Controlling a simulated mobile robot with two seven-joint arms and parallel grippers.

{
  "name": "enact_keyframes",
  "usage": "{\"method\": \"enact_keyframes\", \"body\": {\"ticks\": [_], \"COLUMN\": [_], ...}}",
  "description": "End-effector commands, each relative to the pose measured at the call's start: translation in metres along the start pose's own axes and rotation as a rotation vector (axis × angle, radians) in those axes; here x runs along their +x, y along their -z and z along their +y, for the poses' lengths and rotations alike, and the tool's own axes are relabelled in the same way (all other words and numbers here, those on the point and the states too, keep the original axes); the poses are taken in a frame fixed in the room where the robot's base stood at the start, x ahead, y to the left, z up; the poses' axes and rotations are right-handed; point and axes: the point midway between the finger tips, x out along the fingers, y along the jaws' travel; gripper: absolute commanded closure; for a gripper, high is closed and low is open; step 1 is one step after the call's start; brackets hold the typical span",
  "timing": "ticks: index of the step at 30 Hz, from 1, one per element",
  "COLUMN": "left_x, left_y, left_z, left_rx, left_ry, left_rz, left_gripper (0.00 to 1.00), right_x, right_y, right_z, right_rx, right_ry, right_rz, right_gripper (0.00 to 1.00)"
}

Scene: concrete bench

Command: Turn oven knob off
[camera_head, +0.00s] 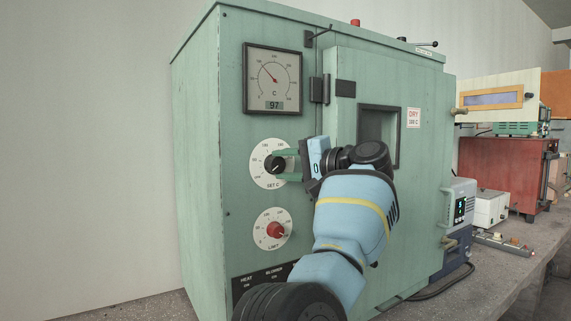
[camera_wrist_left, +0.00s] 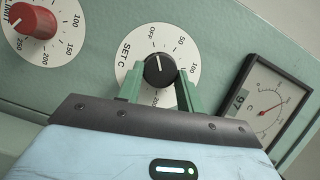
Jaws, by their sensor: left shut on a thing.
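The green oven (camera_head: 215,120) stands on the bench. Its black SET C knob (camera_head: 272,164) sits on a white round dial (camera_head: 262,182) in the left panel. My left gripper (camera_head: 278,165) reaches the dial from the right, its green fingers shut on the black knob. In the left wrist view the fingers stand on both sides of the knob (camera_wrist_left: 159,70), whose white mark points roughly toward OFF at the top of the dial. My right gripper is not in view.
A red LIMIT knob (camera_head: 275,231) sits below; it also shows in the left wrist view (camera_wrist_left: 33,21). A square gauge (camera_head: 272,79) reading 97 is above. A closed oven door with a dark window (camera_head: 378,128) lies right. Bench equipment, including a red box (camera_head: 500,175), stands farther right.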

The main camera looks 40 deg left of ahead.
Motion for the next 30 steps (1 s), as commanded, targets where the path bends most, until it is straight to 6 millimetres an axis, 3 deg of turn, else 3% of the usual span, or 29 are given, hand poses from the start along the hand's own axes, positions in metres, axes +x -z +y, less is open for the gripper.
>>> {"method": "enact_keyframes", "body": {"ticks": [13, 14, 18, 30], "left_x": [0.0, 0.0, 0.0, -0.0066], "left_y": [0.0003, 0.0003, 0.0002, 0.0006], "left_z": [-0.0003, -0.0003, -0.0004, -0.0003], "left_rx": [-0.011, -0.011, -0.01, -0.009], "left_ry": [-0.004, -0.004, -0.004, -0.003], "left_rz": [0.002, 0.002, 0.001, 0.003], "left_gripper": [0.86, 0.62, 0.44, 0.42], "right_x": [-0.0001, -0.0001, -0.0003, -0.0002], "right_y": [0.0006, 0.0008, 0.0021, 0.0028], "right_z": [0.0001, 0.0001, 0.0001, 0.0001], "right_rx": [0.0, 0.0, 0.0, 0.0], "right_ry": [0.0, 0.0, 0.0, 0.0], "right_rz": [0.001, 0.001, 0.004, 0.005], "right_gripper": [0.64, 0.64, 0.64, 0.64]}}
